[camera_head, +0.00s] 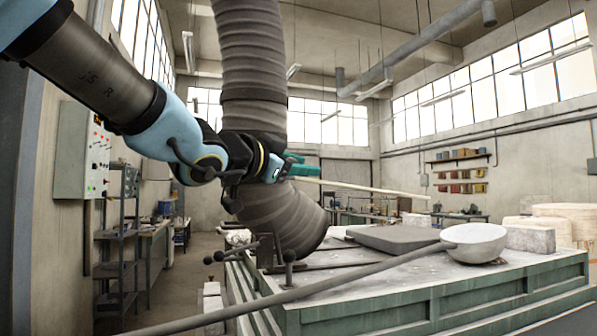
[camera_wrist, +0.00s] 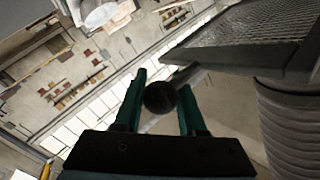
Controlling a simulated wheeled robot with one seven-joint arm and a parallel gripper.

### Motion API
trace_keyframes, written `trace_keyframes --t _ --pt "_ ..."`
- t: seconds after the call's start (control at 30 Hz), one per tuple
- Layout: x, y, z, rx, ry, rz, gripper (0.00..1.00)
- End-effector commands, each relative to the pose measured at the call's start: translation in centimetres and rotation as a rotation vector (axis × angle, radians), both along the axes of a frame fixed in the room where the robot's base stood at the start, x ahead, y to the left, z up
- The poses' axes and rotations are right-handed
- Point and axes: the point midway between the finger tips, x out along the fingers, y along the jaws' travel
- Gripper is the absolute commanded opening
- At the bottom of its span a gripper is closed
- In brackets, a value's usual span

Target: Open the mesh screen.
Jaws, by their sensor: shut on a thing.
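My gripper (camera_head: 300,171) is raised in front of the wide ribbed duct, above the left end of the green workbench. In the wrist view its two green fingers (camera_wrist: 160,95) are shut on a dark round-ended handle (camera_wrist: 160,98), whose bar runs up and right behind the right finger. A dark mesh screen (camera_wrist: 250,48) spans the upper right of the wrist view, close to the handle. Whether the bar joins it is hard to see. In the head view a thin pale strip (camera_head: 375,188) runs right from the gripper; I cannot tell what it is.
A ladle (camera_head: 475,242) rests with its bowl on the workbench (camera_head: 440,299) and its long handle toward the lower left. The ribbed duct (camera_head: 252,60) stands right behind my gripper. A grey slab (camera_head: 395,237) lies on the bench. A control box (camera_head: 80,150) hangs left.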

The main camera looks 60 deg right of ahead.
Motion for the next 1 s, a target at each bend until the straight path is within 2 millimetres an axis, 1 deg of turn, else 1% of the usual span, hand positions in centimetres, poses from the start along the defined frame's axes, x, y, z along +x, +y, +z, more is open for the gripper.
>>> trace_keyframes --t 0.03,0.2,0.57,0.6,0.83,1.0 --pt "-0.26 0.28 -0.98 0.013 0.004 0.002 0.00" --pt "-1.00 0.91 -0.96 0.015 0.002 0.003 0.00" --pt "-1.06 0.98 -0.96 0.018 0.002 0.004 0.00" --pt "-1.05 0.98 -0.98 0.018 0.002 0.004 0.42" --pt "-0.98 1.01 -0.86 0.016 0.002 0.005 0.68" --pt "-1.04 1.02 -0.65 0.012 0.001 0.004 0.69"
